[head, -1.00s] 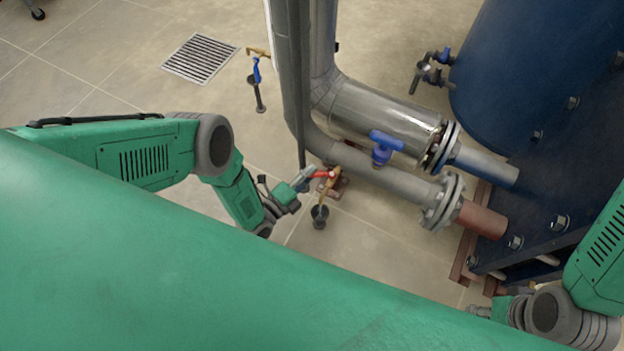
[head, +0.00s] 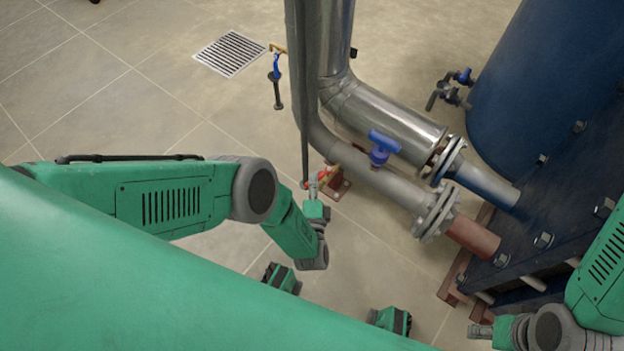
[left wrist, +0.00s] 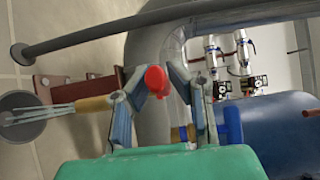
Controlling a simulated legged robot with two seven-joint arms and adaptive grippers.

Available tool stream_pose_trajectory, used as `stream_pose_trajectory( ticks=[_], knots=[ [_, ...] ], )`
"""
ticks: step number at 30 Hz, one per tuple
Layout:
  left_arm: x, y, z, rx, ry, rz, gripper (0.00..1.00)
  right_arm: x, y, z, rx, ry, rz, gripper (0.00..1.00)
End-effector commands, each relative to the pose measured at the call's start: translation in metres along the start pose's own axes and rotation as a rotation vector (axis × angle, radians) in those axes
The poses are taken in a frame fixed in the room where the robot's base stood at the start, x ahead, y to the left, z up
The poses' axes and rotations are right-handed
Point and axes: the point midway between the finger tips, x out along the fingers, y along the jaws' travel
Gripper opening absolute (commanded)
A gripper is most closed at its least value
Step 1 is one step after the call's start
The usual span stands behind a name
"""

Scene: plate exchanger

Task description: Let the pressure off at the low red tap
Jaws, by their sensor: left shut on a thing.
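The low red tap has a red lever (left wrist: 155,80) and a brass body (head: 328,176), beside the foot of the grey pipe in the head view. My left gripper (head: 313,190) is shut on the red lever, which shows between its two fingers (left wrist: 158,92) in the left wrist view. Pale streams like water run from the brass spout (left wrist: 96,103) into a dark round funnel (left wrist: 22,108). My forearm hides the funnel in the head view. My right gripper (head: 480,331) is low at the right, away from the tap; its fingers are too small to read.
A grey pipe (head: 375,172) with a blue-handled valve (head: 382,148) passes right of the tap. Another blue tap (head: 277,68) stands near a floor grate (head: 230,53). A dark blue tank (head: 525,75) fills the right. Floor at the left is open.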

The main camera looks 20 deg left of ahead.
Motion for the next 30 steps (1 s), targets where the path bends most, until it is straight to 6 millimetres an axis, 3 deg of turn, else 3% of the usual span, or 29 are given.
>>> stream_pose_trajectory(
  ticks=[9,26,27,28,29,30],
  knots=[
    [-0.0059,0.0051,-0.0028,0.002,-0.133,0.015,0.00,0.0006,0.0002,0.0001,0.001,0.000,0.000,0.40],
    [-0.0062,0.0047,-0.0048,0.003,-0.163,0.015,0.00,0.0007,0.0002,0.0001,0.000,0.000,0.000,0.40],
    [-0.0062,0.0047,-0.0049,0.003,-0.163,0.015,0.18,0.0007,0.0002,0.0000,0.000,0.000,0.000,0.40],
    [-0.0062,0.0045,-0.0050,0.003,-0.163,0.015,0.28,0.0007,0.0002,0.0000,0.000,0.000,0.000,0.40],
    [-0.0062,0.0044,-0.0048,0.003,-0.163,0.014,0.34,0.0007,0.0002,0.0000,0.001,0.000,0.000,0.40],
    [-0.0058,0.0040,-0.0046,0.003,-0.163,0.012,0.34,0.0007,0.0002,0.0000,0.000,0.000,0.000,0.40]
  ],
)
